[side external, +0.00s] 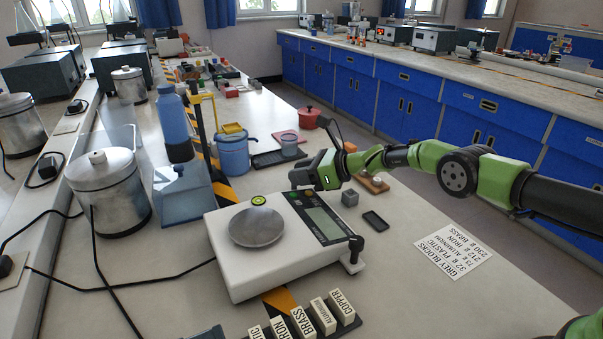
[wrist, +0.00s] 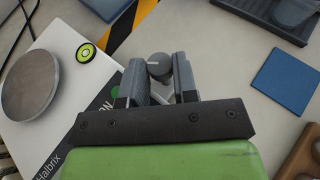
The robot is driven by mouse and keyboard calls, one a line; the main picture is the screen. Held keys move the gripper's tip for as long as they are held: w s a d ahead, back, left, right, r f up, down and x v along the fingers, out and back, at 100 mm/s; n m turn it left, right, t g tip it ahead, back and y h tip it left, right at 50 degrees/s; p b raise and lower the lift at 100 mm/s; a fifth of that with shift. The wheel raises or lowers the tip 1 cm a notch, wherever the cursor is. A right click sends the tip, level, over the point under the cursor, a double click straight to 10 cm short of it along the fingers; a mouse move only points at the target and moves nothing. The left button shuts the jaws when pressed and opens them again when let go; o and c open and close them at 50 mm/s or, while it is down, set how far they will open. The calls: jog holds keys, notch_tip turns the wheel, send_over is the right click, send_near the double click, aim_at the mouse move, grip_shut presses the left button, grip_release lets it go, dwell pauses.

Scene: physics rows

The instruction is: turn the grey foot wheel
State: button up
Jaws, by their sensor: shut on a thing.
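A white balance (side external: 285,262) with a round metal pan (side external: 257,227) stands on the bench. The wrist view shows part of its body (wrist: 45,115) at the left. A round green bubble level (wrist: 86,52) sits by the pan and also shows in the side view (side external: 258,200). The grey foot wheel (wrist: 158,66), with a pale line on top, is between my fingertips at the balance's far edge. My gripper (wrist: 159,75) is shut on it; in the side view my gripper (side external: 305,178) hides the wheel. A black-topped foot (side external: 356,243) stands at the near right corner.
A grey block (side external: 350,198), a dark tray (side external: 375,220) and a paper sheet (side external: 452,254) lie right of the balance. Labelled blocks (side external: 320,314) stand in front. A blue jar (side external: 233,155) is behind. A blue square (wrist: 285,82) lies right of my gripper.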

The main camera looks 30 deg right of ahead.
jog(key=shift+s, duration=0.1)
dwell(0.4)
jog(key=o, duration=0.9)
jog(key=shift+o, duration=0.2)
jog(key=shift+d, duration=0.1)
jog(key=shift+d+r+g, duration=0.1)
jog(key=shift+g, duration=0.2)
jog(key=shift+s+d+r, duration=0.2)
jog(key=shift+s+d, duration=0.25)
jog(key=shift+s, duration=0.05)
jog(key=s+d, duration=0.8)
jog(key=shift+s, duration=0.15)
